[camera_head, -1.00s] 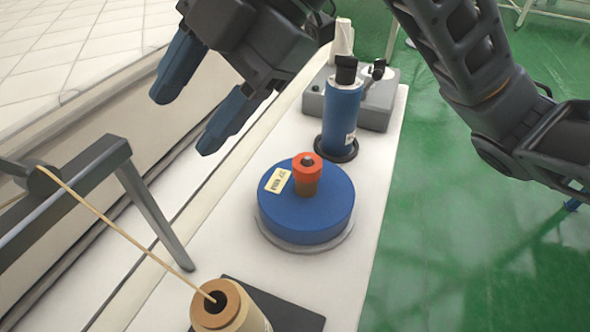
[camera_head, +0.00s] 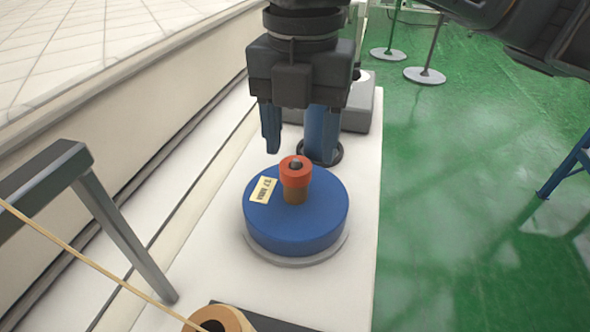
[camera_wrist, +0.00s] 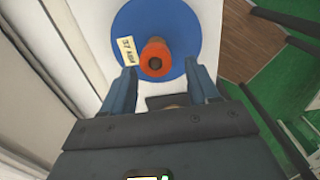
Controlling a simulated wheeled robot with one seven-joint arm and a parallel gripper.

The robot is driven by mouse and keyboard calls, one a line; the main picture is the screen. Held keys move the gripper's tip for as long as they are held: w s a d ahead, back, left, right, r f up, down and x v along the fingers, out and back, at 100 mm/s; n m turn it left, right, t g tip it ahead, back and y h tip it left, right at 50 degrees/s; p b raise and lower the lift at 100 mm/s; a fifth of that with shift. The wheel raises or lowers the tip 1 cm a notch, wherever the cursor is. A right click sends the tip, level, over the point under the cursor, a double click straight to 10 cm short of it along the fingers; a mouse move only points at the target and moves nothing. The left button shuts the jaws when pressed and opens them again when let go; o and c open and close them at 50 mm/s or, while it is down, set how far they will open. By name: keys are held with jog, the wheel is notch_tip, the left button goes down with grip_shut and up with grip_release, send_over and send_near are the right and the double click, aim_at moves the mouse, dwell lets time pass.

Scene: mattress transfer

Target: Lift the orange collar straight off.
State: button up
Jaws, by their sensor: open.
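The orange collar (camera_head: 296,171) sits upright around a post at the centre of a blue disc (camera_head: 325,215), with a darker orange-brown part below it. The post's dark tip shows in the collar's hole. A pale printed label lies on the disc beside the collar. My gripper (camera_head: 295,145) points down, open and empty, just behind and above the collar in the head view. In the wrist view the collar (camera_wrist: 155,56) shows beyond the fingertips of my gripper (camera_wrist: 166,78), between their lines and apart from both.
The disc stands on a pale round base on a white bench (camera_head: 362,240). A blue cylinder stands behind, partly hidden by my gripper, near a grey box (camera_head: 357,115). A tan spool (camera_head: 222,320) with cord and a grey frame (camera_head: 125,225) are at front left. Green floor lies right.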

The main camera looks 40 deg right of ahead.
aim_at(299, 161)
notch_tip(299, 161, down, 3)
jog(key=shift+w+f, duration=0.1)
jog(key=shift+f, duration=0.05)
jog(key=c, duration=0.9)
